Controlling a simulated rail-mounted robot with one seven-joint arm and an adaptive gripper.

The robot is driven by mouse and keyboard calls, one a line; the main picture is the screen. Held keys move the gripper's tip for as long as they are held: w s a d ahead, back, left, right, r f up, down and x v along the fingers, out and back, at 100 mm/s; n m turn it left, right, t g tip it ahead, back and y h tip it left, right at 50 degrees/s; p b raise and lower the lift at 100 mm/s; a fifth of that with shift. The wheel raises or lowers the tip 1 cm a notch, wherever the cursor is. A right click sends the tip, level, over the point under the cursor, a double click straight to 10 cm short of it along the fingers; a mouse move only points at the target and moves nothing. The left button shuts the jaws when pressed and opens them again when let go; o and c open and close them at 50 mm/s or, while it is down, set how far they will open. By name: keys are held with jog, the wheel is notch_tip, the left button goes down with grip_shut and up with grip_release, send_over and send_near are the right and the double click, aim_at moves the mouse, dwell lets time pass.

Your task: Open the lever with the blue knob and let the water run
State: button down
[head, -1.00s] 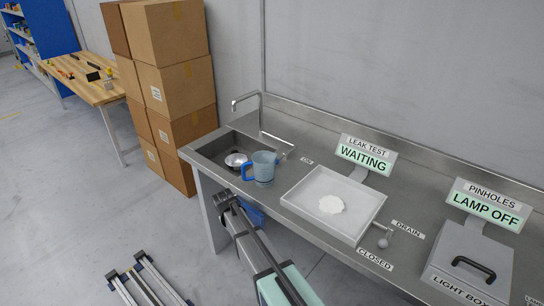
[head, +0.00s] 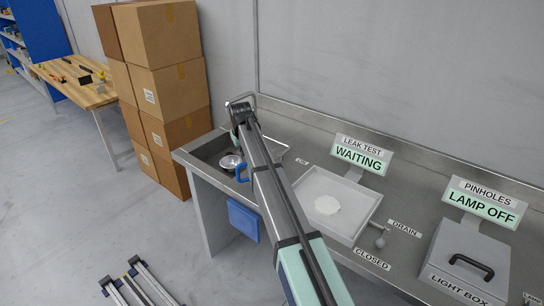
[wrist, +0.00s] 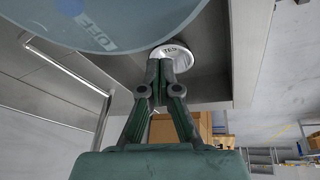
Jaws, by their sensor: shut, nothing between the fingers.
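I cannot make out a lever with a blue knob in either view. The faucet (wrist: 104,112) shows as a thin pipe at the left in the wrist view; in the head view my arm covers most of it. My gripper (wrist: 163,54) is shut and empty, with its fingertips together in front of a pale round piece (wrist: 172,52). In the head view the end of my arm (head: 240,112) is over the sink (head: 208,150). A large pale blue curved surface with lettering, likely the jug, fills the top of the wrist view.
A white tray (head: 348,232) with a white disc stands on the counter, with a drain knob (head: 380,242) by a "CLOSED" label. A light box (head: 462,262) is at the right. Cardboard boxes (head: 168,85) stand left of the sink. A blue cloth-like panel (head: 243,222) hangs at the front.

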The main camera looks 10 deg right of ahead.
jog(key=w+d+r+m, duration=0.2)
jog(key=d+r, duration=0.3)
jog(key=d, duration=0.6)
jog(key=shift+y, duration=0.3)
jog(key=p+x, duration=0.2)
jog(key=x, duration=0.6)
jog(key=shift+w+f, duration=0.15)
jog(key=shift+f, duration=0.15)
jog(key=s, duration=0.1)
jog(key=s+f+p, duration=0.1)
jog(key=shift+s+d+f, duration=0.1)
jog(key=shift+s+f, duration=0.1)
jog(key=shift+s, duration=0.15)
jog(key=shift+s+f+p, duration=0.2)
jog(key=shift+s+p, duration=0.2)
jog(key=shift+s, duration=0.1)
